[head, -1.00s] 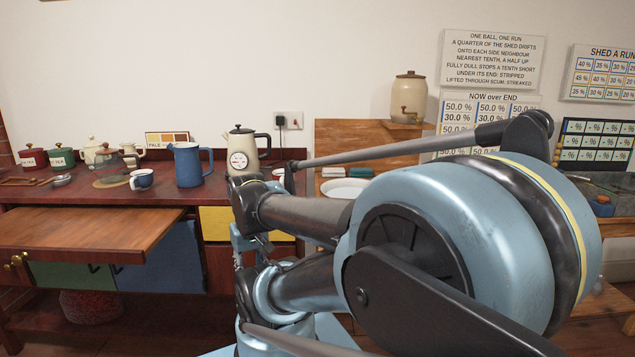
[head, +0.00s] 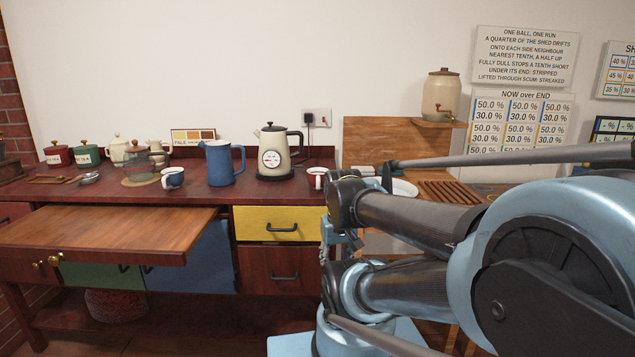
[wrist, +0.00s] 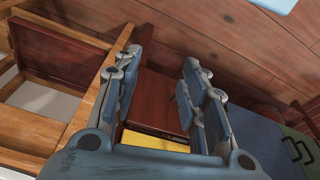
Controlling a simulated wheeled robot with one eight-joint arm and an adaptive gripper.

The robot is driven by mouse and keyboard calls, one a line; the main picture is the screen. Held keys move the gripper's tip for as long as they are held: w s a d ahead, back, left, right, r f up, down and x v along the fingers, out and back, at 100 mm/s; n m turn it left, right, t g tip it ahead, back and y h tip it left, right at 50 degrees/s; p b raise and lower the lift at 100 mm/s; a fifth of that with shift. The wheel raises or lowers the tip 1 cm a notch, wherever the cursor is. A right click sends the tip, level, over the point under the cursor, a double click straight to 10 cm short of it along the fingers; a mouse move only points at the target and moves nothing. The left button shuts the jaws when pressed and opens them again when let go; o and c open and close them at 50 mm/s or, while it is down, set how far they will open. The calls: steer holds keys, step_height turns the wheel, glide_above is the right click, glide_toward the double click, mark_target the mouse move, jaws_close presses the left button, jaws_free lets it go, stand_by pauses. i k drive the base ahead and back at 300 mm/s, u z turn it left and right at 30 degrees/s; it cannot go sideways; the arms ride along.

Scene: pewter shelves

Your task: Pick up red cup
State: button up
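No cup shows in the wrist view.
A cream kettle (head: 274,158) stands beside the pale cup. A red canister (head: 57,155) and several pots line the left. A wooden board (head: 110,232) sticks out in front of the counter.

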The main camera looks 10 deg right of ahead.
mark_target(316, 176)
steer(key=u, duration=0.6)
steer(key=k, duration=1)
steer(key=z, duration=0.9)
steer(key=i, duration=0.5)
